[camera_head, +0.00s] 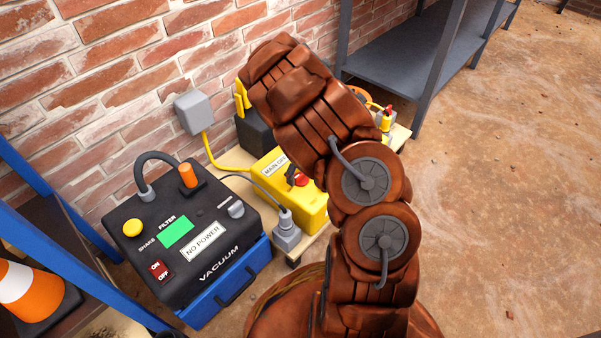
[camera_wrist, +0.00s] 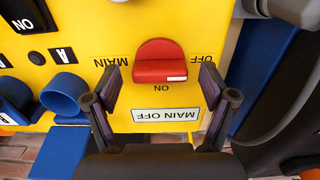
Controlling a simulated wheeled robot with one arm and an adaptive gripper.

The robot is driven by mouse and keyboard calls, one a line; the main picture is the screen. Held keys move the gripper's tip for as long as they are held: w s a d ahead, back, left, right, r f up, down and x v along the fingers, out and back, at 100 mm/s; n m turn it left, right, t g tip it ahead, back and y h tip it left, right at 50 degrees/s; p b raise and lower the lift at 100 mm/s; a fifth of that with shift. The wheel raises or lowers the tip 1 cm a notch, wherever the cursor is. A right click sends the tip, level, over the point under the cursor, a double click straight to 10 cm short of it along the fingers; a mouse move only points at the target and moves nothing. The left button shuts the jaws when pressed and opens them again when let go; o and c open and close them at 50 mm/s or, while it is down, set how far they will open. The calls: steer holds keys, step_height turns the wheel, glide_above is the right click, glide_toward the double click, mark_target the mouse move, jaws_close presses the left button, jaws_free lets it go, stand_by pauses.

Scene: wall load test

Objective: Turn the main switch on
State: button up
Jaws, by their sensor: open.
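The main switch is a red rotary knob (camera_wrist: 160,62) on a yellow panel (camera_wrist: 130,20), seen upside down in the wrist view. A label (camera_wrist: 166,115) reads MAIN OFF. My gripper (camera_wrist: 160,85) is open, its two fingers standing apart on the left and right of the knob; I cannot tell if they touch anything. In the head view the yellow box (camera_head: 312,212) and the red knob (camera_head: 301,180) show partly behind my arm, which hides most of the gripper.
A vacuum unit (camera_head: 180,215) labelled NO POWER stands left of the yellow box, with a grey plug (camera_head: 286,232) between them. A blue rack (camera_head: 60,200) with a traffic cone (camera_head: 25,290) is at far left. Grey shelving (camera_head: 400,60) is behind. Floor at right is clear.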

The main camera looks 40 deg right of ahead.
steer(key=c, duration=1.2)
steer(key=shift+o, duration=0.2)
